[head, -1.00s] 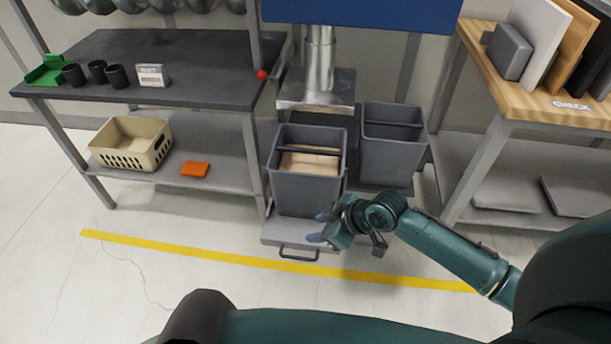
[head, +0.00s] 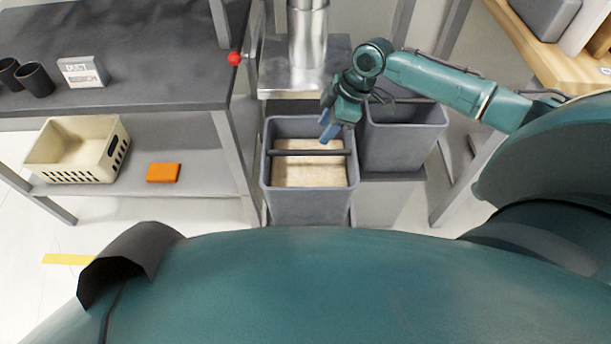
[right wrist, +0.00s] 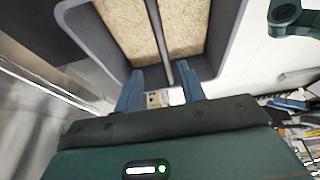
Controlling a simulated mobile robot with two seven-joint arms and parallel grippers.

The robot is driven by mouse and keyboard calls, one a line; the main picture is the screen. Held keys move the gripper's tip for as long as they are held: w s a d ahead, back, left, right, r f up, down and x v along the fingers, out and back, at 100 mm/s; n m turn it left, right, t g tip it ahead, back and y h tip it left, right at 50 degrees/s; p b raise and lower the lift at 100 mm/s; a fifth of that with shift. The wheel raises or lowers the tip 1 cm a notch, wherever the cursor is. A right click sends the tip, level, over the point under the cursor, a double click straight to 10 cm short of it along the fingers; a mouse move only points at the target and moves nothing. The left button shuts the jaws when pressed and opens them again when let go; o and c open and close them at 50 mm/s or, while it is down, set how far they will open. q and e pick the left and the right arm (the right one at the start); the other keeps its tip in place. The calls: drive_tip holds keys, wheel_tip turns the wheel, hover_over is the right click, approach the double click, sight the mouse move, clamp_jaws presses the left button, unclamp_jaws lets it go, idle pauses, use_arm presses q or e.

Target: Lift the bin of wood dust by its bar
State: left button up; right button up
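The grey bin (head: 307,208) stands under the metal duct, with pale wood dust (head: 308,175) inside. Its dark bar (head: 308,152) runs across the opening from side to side. My right gripper (head: 328,132) hangs over the back right part of the bin, near the bar. In the right wrist view its two blue fingers (right wrist: 160,80) are apart with nothing held between them. The bar (right wrist: 161,35) there points toward the gap between the fingers, with wood dust (right wrist: 130,25) on both sides. I cannot tell the exact height above the bar. My left gripper is out of view.
A second grey bin (head: 402,150) stands close on the right. The metal duct (head: 308,35) and its plate are just behind. A dark-topped bench (head: 150,60) with a red knob (head: 234,58) is at left; its lower shelf holds a beige basket (head: 75,150) and an orange block (head: 163,173).

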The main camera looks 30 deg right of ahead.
drive_tip(key=x, duration=1)
drive_tip(key=shift+s+a+b, duration=0.15)
drive_tip(key=shift+s+b, duration=0.05)
drive_tip(key=shift+b, duration=0.15)
drive_tip(key=shift+f, duration=0.25)
drive_tip(key=shift+c, duration=0.2)
clamp_jaws()
idle(0.3)
idle(0.9)
drive_tip(key=shift+w+r, duration=0.15)
drive_tip(key=shift+r, duration=0.1)
